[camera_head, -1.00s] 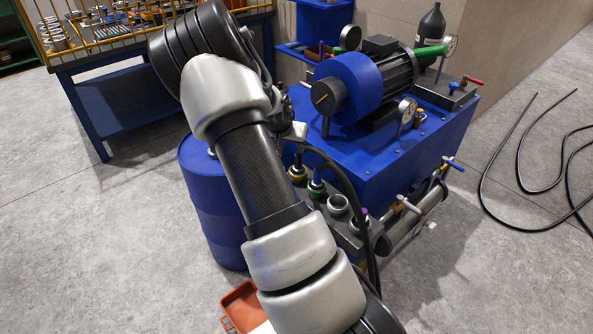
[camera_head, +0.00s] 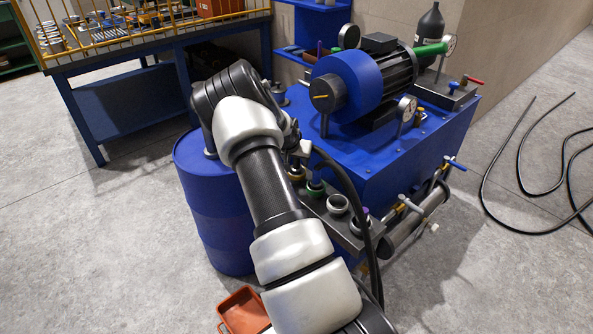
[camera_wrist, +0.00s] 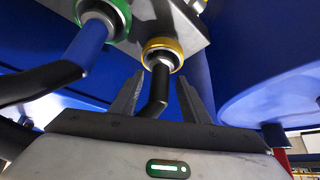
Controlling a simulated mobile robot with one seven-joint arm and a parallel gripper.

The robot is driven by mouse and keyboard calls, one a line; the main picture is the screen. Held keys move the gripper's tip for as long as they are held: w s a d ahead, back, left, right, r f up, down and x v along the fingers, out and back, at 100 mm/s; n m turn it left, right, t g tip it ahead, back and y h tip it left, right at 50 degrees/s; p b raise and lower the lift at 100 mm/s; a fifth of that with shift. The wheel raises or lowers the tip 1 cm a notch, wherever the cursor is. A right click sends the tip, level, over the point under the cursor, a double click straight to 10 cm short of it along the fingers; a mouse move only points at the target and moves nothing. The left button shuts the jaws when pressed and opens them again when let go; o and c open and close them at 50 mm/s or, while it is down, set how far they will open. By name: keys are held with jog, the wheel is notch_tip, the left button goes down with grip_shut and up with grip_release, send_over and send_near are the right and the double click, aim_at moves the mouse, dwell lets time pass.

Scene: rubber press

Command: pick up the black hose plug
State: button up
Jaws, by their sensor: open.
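The black hose plug (camera_wrist: 157,88) is a dark, bent piece seated in a yellow-ringed socket (camera_wrist: 162,50) in the wrist view. My gripper (camera_wrist: 160,80) is open, with one finger on each side of the plug. Gaps show between the plug and both fingers, so it is not gripped. A blue-sleeved plug (camera_wrist: 88,45) with a black end stands in the green-ringed socket (camera_wrist: 122,12) to the left. In the head view the yellow-ringed socket (camera_head: 297,174) shows beside my arm, and my arm hides most of the gripper.
The blue press unit (camera_head: 425,150) with its motor stands right of my arm. A blue drum (camera_head: 215,215) stands close on the left, and a red-orange bin (camera_head: 238,312) is below. A black hose (camera_head: 350,190) arcs beside the sockets. Floor on the far left is clear.

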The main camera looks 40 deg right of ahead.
grip_shut()
